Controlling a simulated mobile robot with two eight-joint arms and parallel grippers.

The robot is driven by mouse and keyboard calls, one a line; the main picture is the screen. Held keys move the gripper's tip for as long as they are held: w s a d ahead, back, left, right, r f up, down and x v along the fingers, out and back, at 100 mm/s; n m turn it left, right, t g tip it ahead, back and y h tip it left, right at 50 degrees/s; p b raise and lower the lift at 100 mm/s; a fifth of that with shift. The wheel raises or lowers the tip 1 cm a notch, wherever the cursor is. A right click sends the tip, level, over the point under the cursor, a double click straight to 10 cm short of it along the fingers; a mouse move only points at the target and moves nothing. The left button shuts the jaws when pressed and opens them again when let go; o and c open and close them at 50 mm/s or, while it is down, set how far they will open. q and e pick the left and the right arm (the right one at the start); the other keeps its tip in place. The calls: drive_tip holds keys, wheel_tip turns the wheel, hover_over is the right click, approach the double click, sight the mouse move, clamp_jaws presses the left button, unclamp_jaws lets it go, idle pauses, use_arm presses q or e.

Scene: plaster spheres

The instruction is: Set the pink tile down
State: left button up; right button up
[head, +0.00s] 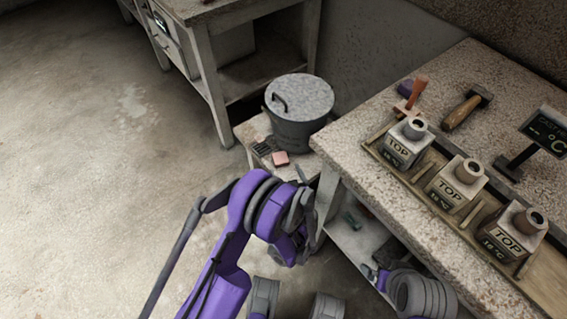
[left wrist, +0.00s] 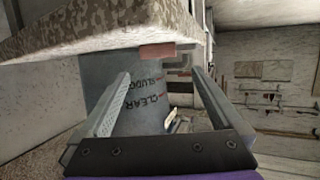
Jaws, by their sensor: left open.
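The pink tile (head: 281,159) lies on a low stand (head: 252,130), in front of a grey lidded bin. A pink piece, apparently the same tile, shows in the left wrist view (left wrist: 157,51) at the edge of a speckled slab, beyond my fingertips. My left gripper (head: 301,175) is just below and right of the tile in the head view, partly hidden by its own wrist. In the left wrist view its two fingers (left wrist: 161,74) are spread with nothing between them. My right arm shows at the lower right; its fingers are not clear.
The grey bin (head: 297,112) stands on the low stand, with dark tiles (head: 264,147) beside the pink one. The floor at left is clear.

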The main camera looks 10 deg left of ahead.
sight(281, 158)
use_arm(q)
drive_tip(key=b+x, duration=0.1)
drive_tip(key=x, duration=0.6)
drive_tip(key=shift+w+f+b, duration=0.15)
drive_tip(key=shift+w+b, duration=0.1)
drive_tip(key=shift+b, duration=0.05)
drive_tip(key=c, duration=1.4)
